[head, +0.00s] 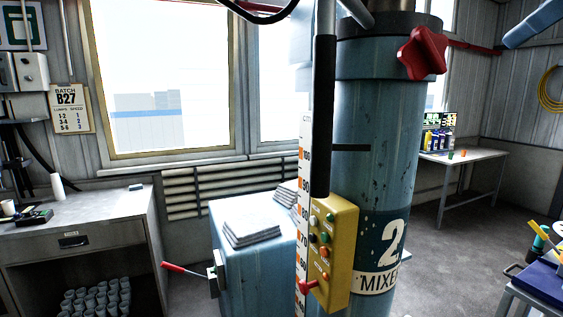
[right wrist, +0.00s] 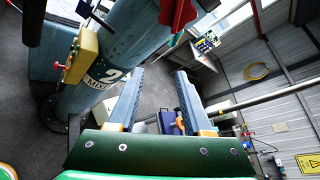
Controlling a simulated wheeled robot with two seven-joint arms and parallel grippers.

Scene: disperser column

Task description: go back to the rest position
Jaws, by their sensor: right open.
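My right gripper (right wrist: 159,72) is open and empty in the right wrist view, its two blue fingers apart with grey floor showing between them. In the head view a blue part of it (head: 533,22) shows at the top right corner, clear of the column. My left gripper is not in view. The blue mixer column (head: 375,150), marked 2, stands upright right of centre. A red star knob (head: 422,53) is near its top. A yellow button box (head: 328,255) hangs in front of the column, with a red lever at its lower left.
A grey bench (head: 80,235) with cups below stands at the left. A blue cabinet (head: 250,270) carries folded cloths (head: 251,228); a red-handled lever (head: 185,268) sticks out from it. A white table (head: 468,158) with bottles stands at the back right. Open floor lies between column and table.

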